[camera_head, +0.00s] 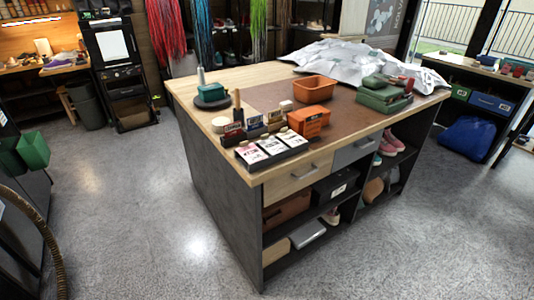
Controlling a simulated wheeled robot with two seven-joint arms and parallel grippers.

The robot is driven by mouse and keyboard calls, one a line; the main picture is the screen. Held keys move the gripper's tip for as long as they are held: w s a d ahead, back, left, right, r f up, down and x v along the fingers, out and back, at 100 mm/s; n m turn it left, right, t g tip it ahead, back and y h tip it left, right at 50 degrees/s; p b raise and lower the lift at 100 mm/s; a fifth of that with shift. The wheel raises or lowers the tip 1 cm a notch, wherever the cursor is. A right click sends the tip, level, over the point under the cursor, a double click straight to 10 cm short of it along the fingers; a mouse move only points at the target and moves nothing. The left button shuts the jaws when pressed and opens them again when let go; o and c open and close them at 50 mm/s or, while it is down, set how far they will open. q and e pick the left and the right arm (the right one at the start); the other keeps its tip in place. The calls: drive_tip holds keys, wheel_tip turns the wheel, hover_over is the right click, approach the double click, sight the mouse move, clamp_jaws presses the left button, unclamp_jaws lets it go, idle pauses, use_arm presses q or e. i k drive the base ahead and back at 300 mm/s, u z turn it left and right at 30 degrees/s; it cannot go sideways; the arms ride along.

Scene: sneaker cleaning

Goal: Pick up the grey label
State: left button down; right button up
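A black tray (272,158) lies at the near left corner of the worktable. It holds three whitish cards or labels in a row: a left card (250,154) with reddish print, a middle card (272,146) with dark print, and a right card (291,138) that looks slightly greyer. The print is too small to read, so I cannot tell for sure which is the grey label. Neither of my grippers is in view.
The worktable (225,88) also bears an orange bin (315,89), an orange box (308,122), small boxes behind the tray, green cases (384,96) and a crumpled silvery sheet (370,66). Open shelves below hold shoes. The floor (130,210) to the left is clear.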

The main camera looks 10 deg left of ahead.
sight(273, 146)
drive_tip(key=z, duration=1.2)
drive_tip(key=i, duration=3.8)
drive_tip(key=u, duration=3.7)
